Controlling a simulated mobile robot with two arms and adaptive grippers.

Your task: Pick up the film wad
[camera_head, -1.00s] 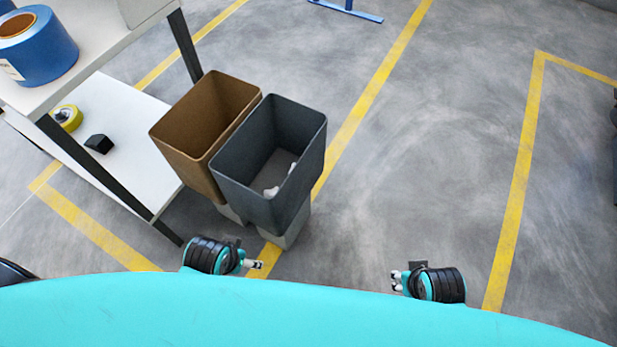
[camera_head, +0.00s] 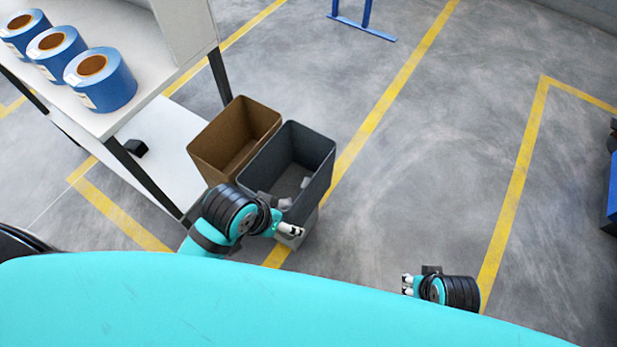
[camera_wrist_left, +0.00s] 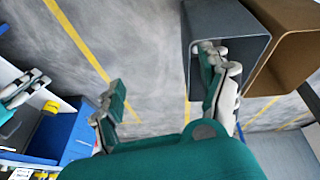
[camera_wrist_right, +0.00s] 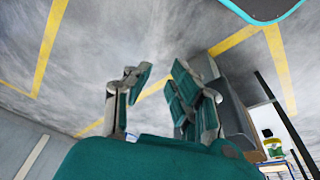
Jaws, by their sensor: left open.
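Small pale, crumpled pieces that look like film wad (camera_head: 305,182) lie inside the grey bin (camera_head: 323,172); I cannot tell if they are one wad or several. My left gripper (camera_head: 291,232) is at the near side of the grey bin in the head view, outside it, holding nothing that I can see. In the left wrist view my left gripper (camera_wrist_left: 165,88) is spread open, with one finger in front of the grey bin (camera_wrist_left: 248,50). My right gripper (camera_head: 407,284) is off to the right over bare floor. Its fingers (camera_wrist_right: 160,72) are apart and empty in the right wrist view.
A brown bin (camera_head: 232,135) stands against the grey bin's left side. A shelf unit at left holds blue coils (camera_head: 98,80) on top and a black block (camera_head: 134,148) lower down. The floor (camera_head: 430,160) right of the bins is clear.

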